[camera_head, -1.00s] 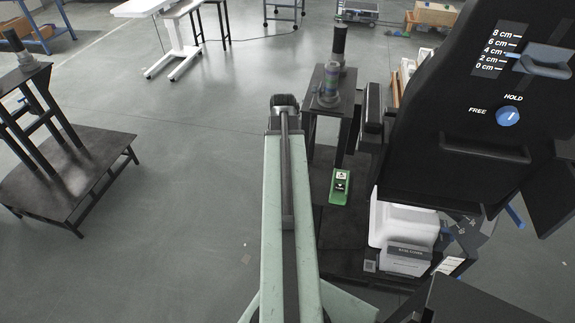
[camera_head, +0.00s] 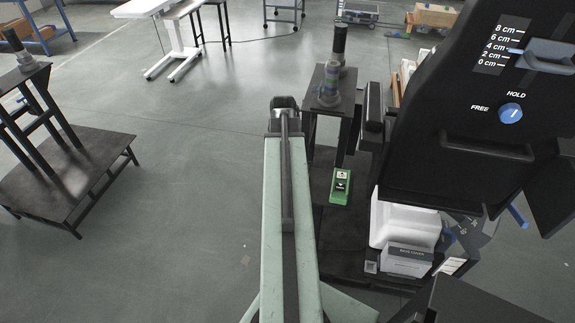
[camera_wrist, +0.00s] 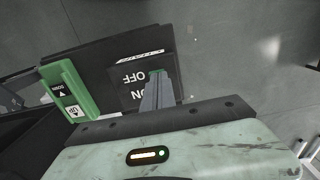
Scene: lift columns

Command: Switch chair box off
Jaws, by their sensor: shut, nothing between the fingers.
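In the wrist view, a dark box face (camera_wrist: 121,73) carries white OFF and ON lettering, which appears upside down. My gripper (camera_wrist: 158,88) is shut, its grey fingers close together in front of this face beside the lettering. A small green part (camera_wrist: 153,84) shows right behind the fingers; the rest of it is hidden. I cannot tell whether the fingertips touch it, or which way the switch stands. In the head view my gripper and the ON/OFF face are not visible.
A green up/down control (camera_wrist: 68,91) sits left of the lettering; it also shows in the head view (camera_head: 341,187). A black chair back (camera_head: 455,130) with a scale and a FREE/HOLD knob (camera_head: 511,113) stands at right. A dark stand (camera_head: 88,175) is at left; floor between is clear.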

